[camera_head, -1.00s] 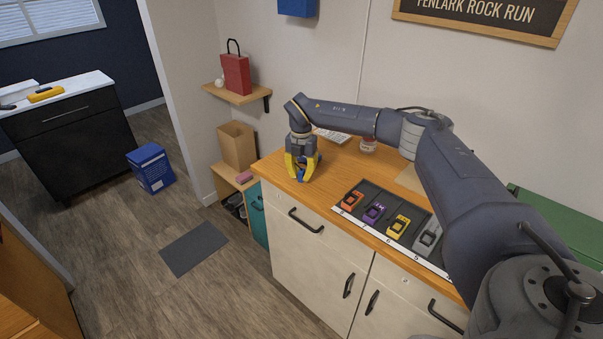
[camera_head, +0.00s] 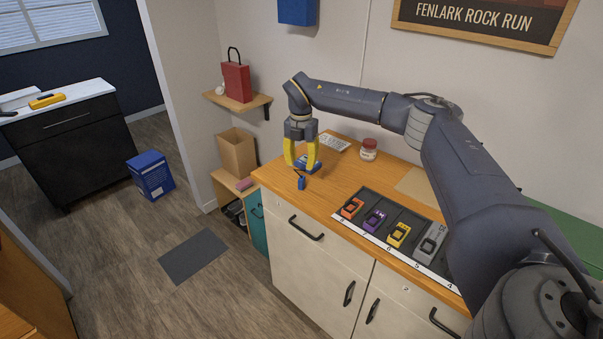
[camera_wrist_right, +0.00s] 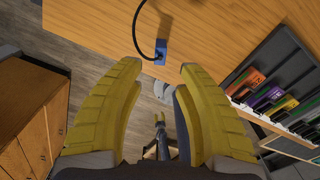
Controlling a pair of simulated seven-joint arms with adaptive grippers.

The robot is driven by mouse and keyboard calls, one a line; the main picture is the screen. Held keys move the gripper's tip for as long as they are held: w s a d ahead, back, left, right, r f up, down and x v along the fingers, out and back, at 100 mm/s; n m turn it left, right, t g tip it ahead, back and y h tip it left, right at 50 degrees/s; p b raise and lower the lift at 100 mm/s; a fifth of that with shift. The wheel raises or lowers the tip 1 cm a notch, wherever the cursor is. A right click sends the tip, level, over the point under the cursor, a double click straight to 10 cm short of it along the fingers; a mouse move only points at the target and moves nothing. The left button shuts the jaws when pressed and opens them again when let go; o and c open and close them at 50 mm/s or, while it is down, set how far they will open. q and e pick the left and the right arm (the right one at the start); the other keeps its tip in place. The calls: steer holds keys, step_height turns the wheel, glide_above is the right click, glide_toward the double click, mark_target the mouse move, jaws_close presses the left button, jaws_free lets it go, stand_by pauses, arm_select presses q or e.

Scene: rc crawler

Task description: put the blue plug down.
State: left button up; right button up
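The blue plug (camera_head: 301,184) lies on the wooden counter near its left front corner. It also shows in the right wrist view (camera_wrist_right: 161,52), with a black cord running from it. My right gripper (camera_head: 303,167) hangs above the counter just behind the plug. Its yellow fingers are apart, with clear space between them in the right wrist view (camera_wrist_right: 158,72). The plug is beyond the fingertips, not between them. Another blue piece (camera_head: 308,165) shows low between the fingers in the head view, partly hidden.
A dark tray (camera_head: 410,222) with orange, purple, yellow and grey items in slots lies along the counter front to the right. A red-and-white jar (camera_head: 369,149) and a keyboard-like white item (camera_head: 333,142) stand behind. The counter's left and front edges are close to the plug.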

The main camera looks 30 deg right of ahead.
mark_target(301, 178)
steer(key=shift+r, duration=2.1)
steer(key=shift+a, duration=0.1)
